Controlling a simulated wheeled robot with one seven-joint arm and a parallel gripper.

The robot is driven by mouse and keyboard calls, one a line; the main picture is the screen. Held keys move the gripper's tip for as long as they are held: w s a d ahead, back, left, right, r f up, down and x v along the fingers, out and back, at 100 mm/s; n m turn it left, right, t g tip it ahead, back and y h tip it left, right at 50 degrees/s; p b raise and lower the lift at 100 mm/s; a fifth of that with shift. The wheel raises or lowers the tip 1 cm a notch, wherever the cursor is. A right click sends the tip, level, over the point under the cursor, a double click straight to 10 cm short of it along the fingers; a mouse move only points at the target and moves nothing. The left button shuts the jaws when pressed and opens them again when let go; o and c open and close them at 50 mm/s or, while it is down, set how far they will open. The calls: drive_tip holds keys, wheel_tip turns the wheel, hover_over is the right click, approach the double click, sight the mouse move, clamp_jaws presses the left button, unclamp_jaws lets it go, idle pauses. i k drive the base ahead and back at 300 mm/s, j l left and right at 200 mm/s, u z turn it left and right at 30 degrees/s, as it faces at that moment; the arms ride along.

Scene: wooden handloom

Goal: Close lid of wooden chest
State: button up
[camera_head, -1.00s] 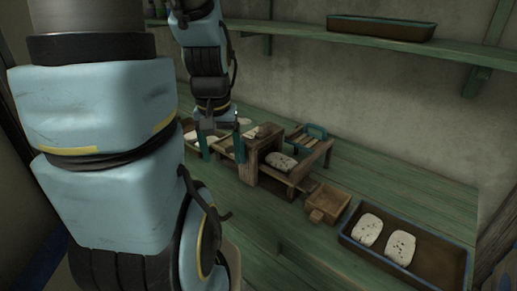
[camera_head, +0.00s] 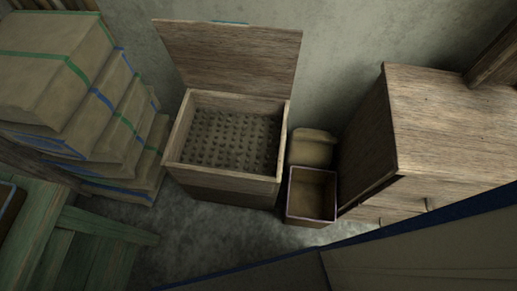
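The wooden chest (camera_head: 228,190) stands on the floor against the wall, in the middle of the head view. Its lid (camera_head: 229,57) is raised and stands open at the back, leaning toward the wall. The inside of the chest shows a dark floor with rows of small bumps or pieces; I cannot tell what they are. A small teal piece shows at the top edge of the lid. My gripper is not in view now.
Stacked wrapped packages (camera_head: 85,110) stand left of the chest. A small open box (camera_head: 312,192) and a tan container (camera_head: 311,147) stand close at its right, beside a wooden cabinet (camera_head: 450,120). A green bench (camera_head: 60,235) is at the lower left. Bare floor (camera_head: 215,235) lies in front.

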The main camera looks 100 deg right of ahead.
sight(220, 56)
drive_tip(key=j+z, duration=0.15)
drive_tip(key=z, duration=0.35)
drive_tip(key=k+j+z, duration=0.1)
drive_tip(key=z, duration=0.4)
drive_tip(key=k+j+z, duration=0.1)
drive_tip(key=z, duration=0.35)
drive_tip(key=k+z, duration=0.15)
drive_tip(key=z, duration=0.35)
drive_tip(key=k+z, duration=0.75)
drive_tip(key=k+l, duration=0.15)
drive_tip(key=k, duration=0.2)
drive_tip(key=k+l, duration=0.15)
drive_tip(key=k, duration=0.15)
drive_tip(key=i+j+u, duration=0.1)
drive_tip(key=i+u, duration=0.4)
drive_tip(key=i, duration=0.25)
drive_tip(key=i+l+u, duration=0.2)
drive_tip(key=i+u, duration=0.25)
drive_tip(key=i, duration=0.35)
